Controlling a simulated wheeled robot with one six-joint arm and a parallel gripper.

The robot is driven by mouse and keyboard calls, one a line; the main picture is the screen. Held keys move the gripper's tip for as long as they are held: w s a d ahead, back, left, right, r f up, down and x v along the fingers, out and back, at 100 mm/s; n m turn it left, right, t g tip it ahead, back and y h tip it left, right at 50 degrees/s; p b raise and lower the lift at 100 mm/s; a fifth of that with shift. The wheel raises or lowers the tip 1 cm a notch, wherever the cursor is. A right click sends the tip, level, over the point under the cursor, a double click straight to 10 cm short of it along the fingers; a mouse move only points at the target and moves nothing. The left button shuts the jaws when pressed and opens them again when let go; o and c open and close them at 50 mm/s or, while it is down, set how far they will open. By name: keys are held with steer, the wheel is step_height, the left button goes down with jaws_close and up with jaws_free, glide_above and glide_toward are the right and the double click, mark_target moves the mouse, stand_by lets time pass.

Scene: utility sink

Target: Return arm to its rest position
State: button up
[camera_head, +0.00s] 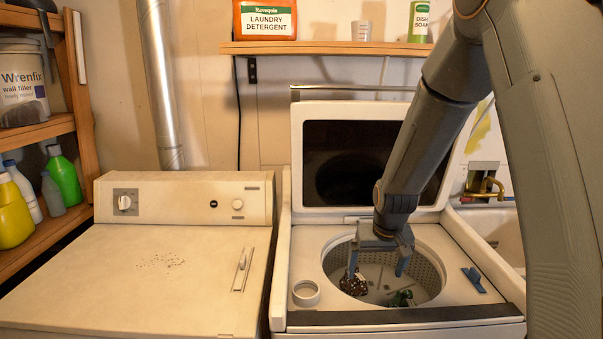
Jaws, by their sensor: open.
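My gripper (378,267) points down over the open drum (432,272) of the top-loading washer (298,205). Its two fingers are apart, with nothing visible between them. The fingertips reach to the level of the drum opening or a little into it; the exact depth is hard to tell. My arm comes in from the upper right. In the drum lie a dark speckled item (354,286) below the left finger and a dark green item (401,298) below the right finger. Whether a fingertip touches the speckled item is unclear.
The washer's lid (376,160) stands open behind my gripper. A white ring-shaped cup (306,293) and a blue clip-like object (473,280) are on the washer top. A dryer (130,280) stands left. A wooden shelf (330,48) holds laundry detergent (265,20). A sink (497,225) is right.

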steer(key=s+f+g+b, duration=0.1)
steer(key=s+b, duration=0.3)
steer(key=s, duration=0.6)
steer(key=s+f+g+b, duration=0.1)
steer(key=s+f+b, duration=0.2)
steer(key=s, duration=0.8)
steer(key=shift+a+f+b, duration=0.2)
steer(key=shift+f+b, duration=0.2)
steer(key=shift+b, duration=0.7)
